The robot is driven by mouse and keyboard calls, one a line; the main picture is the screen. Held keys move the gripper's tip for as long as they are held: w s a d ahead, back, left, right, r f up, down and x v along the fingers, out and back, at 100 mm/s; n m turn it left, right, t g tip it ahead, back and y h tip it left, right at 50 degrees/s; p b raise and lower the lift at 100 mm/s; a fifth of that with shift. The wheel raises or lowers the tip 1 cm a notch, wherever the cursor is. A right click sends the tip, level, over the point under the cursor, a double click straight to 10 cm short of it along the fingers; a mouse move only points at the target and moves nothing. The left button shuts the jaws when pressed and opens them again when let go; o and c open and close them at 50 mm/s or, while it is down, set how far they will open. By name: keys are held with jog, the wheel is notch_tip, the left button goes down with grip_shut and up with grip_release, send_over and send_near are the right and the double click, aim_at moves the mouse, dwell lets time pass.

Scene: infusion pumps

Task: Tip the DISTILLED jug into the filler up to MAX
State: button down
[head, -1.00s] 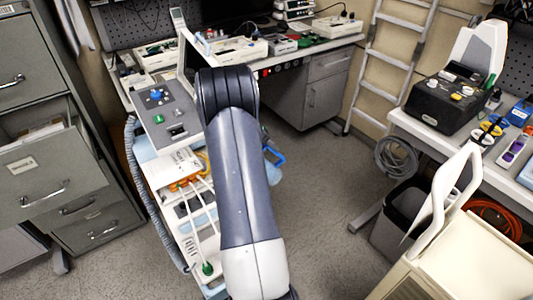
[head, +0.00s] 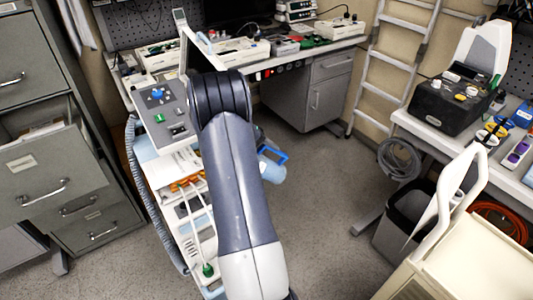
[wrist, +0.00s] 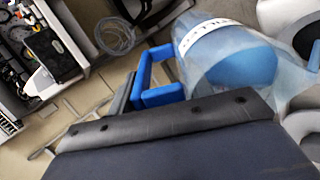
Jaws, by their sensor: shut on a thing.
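The jug (head: 272,170) is translucent pale blue with a blue handle, and in the head view it shows partly behind my arm. In the wrist view the jug (wrist: 228,62) lies tilted, with deeper blue inside and a white band of dark lettering that I cannot fully read. My gripper (wrist: 132,88) is shut on its blue handle (wrist: 160,94); the fingers are partly hidden by a dark edge of my own arm. In the head view my arm hides the gripper. I cannot make out the filler or a MAX mark.
A wheeled device (head: 168,122) with a control panel, white cables and a corrugated hose stands left of my arm. Filing cabinets (head: 45,190) are at left, a workbench (head: 340,45) behind, a ladder (head: 395,70) and bin (head: 402,225) at right. Floor right of my arm is clear.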

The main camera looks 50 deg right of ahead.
aim_at(262, 146)
jog(key=shift+w+a+r+g+h+b, duration=0.25)
jog(key=shift+r+g+h+b, duration=0.1)
jog(key=shift+r+h+b, duration=0.2)
jog(key=shift+w+a+r+g+h+b, duration=0.2)
jog(key=shift+a+r+g+h+b, duration=0.1)
jog(key=shift+r+h+b, duration=0.25)
jog(key=shift+w+a+r+g+h+b, duration=0.2)
jog(key=shift+a+r+g+h+b, duration=0.15)
jog(key=shift+b, duration=0.35)
dwell(1.6)
